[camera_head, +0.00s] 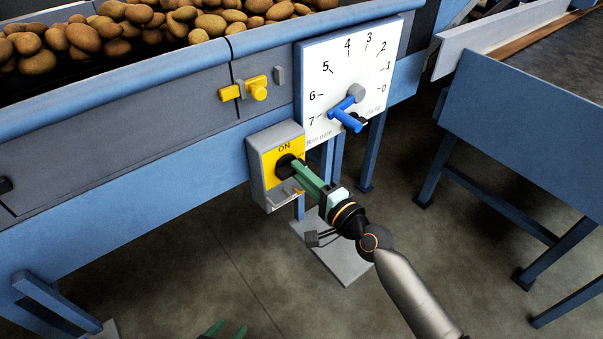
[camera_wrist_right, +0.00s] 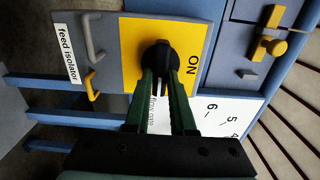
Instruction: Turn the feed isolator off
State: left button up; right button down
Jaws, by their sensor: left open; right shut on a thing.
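The feed isolator is a grey box (camera_head: 256,180) with a yellow plate (camera_head: 269,168), marked ON at its top, on the front of the blue machine. Its black rotary knob (camera_wrist_right: 157,52) sits in the middle of the yellow plate. My right gripper (camera_head: 291,166) has its green fingers shut on the knob, one on each side in the right wrist view. The fingers hide part of the knob and plate, so I cannot tell exactly where the knob points. My left gripper (camera_head: 227,331) is empty and open at the bottom edge of the head view; only its green fingertips show.
Beside the isolator is a white dial plate (camera_head: 326,75) numbered 0 to 7 with a blue lever (camera_head: 345,117). A yellow latch (camera_head: 257,88) sits above. Potatoes (camera_head: 130,25) fill the hopper. A yellow hook (camera_wrist_right: 92,83) and grey loop (camera_wrist_right: 92,40) are on the isolator's lower part.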

jog(key=c, duration=0.8)
grip_release()
jog(key=shift+o, duration=0.2)
jog(key=v, duration=1.2)
jog(key=shift+s+d, duration=0.15)
jog(key=shift+s, duration=0.05)
